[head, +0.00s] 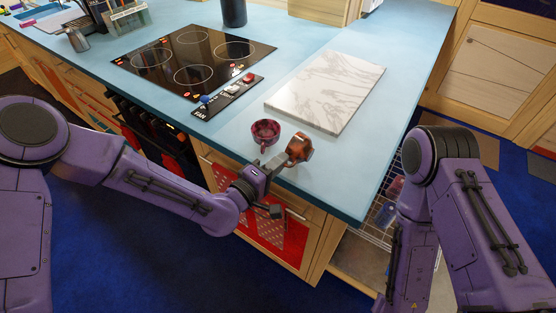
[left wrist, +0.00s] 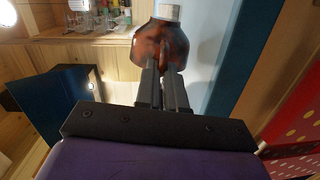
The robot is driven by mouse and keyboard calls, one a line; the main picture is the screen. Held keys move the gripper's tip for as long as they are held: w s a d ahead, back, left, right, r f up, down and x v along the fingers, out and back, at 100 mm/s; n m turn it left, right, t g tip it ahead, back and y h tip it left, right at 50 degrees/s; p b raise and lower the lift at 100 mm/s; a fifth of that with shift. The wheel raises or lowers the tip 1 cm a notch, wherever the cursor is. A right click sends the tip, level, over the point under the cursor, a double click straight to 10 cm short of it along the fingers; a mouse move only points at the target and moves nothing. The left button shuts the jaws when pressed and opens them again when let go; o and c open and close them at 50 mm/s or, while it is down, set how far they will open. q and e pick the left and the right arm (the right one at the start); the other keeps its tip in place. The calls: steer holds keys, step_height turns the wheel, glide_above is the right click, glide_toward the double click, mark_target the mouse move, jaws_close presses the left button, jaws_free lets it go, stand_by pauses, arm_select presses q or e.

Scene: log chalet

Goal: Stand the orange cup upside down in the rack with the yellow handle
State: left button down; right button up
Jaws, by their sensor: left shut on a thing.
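The orange cup (head: 300,147), a glossy mottled orange-brown, is at the tip of my left gripper (head: 274,164), by the counter's front edge. My left gripper is shut on it. In the left wrist view the cup (left wrist: 160,45) sits at the ends of the two closed fingers (left wrist: 163,85). The cup is tilted in the head view, and which way its mouth points is hard to tell. I cannot make out a rack with a yellow handle. My right arm hangs down at the right of the head view, with its gripper out of view.
A dark pink cup (head: 265,132) stands on the blue counter (head: 230,133) close to my left gripper. A marble board (head: 328,88) lies behind it. A black cooktop (head: 192,60) is to the left. White wire shelving (head: 378,212) shows below the counter's right end.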

arm_select(q)
steer(key=shift+f, duration=0.45)
steer(key=c, duration=1.1)
jaws_free()
steer(key=shift+c, duration=0.2)
steer(key=b+v, duration=0.3)
steer(key=v, duration=0.7)
steer(key=shift+s+a, duration=0.15)
steer(key=shift+a, duration=0.05)
